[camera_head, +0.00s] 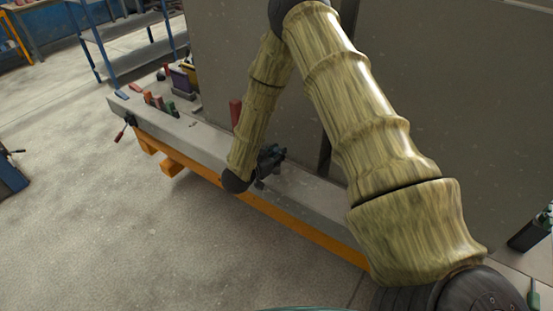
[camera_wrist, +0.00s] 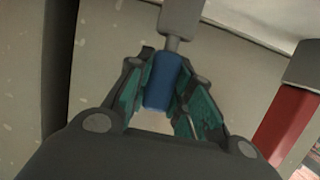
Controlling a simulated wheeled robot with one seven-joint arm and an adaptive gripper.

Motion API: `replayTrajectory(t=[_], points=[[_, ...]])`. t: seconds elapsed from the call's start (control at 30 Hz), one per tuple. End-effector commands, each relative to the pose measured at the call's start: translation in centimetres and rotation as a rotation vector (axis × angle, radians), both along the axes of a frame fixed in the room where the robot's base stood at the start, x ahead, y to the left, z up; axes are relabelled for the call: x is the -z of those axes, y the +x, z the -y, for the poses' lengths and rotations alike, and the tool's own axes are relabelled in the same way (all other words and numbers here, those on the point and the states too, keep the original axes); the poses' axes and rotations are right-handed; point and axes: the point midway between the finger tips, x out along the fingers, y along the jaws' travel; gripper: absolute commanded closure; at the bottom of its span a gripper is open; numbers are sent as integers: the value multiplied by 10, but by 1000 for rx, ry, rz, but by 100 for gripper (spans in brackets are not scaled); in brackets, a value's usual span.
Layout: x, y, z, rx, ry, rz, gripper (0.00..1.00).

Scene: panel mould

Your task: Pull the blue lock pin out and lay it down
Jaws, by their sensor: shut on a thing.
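The blue lock pin (camera_wrist: 163,82) shows in the wrist view between the two green-padded fingers of my gripper (camera_wrist: 165,110). My gripper is shut on it. The pin's far end meets a grey shaft with a wider grey block (camera_wrist: 181,18) above it; I cannot tell whether the pin is joined to that part or only lines up with it. In the head view, my gripper (camera_head: 270,163) is beside the panel's low ledge, partly hidden by my arm. The pin cannot be made out there.
A red part (camera_wrist: 287,125) stands close at the right in the wrist view. In the head view, a red upright piece (camera_head: 235,112) and several small coloured items stand along the grey ledge (camera_head: 205,138). The tall grey panel (camera_head: 450,100) rises behind. Open floor lies at left.

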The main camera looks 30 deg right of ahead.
Motion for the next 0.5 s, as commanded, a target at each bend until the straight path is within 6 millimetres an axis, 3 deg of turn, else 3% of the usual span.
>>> replayTrajectory(t=[0.5], points=[[-22, 0, 0, 0, -1, 1, 100]])
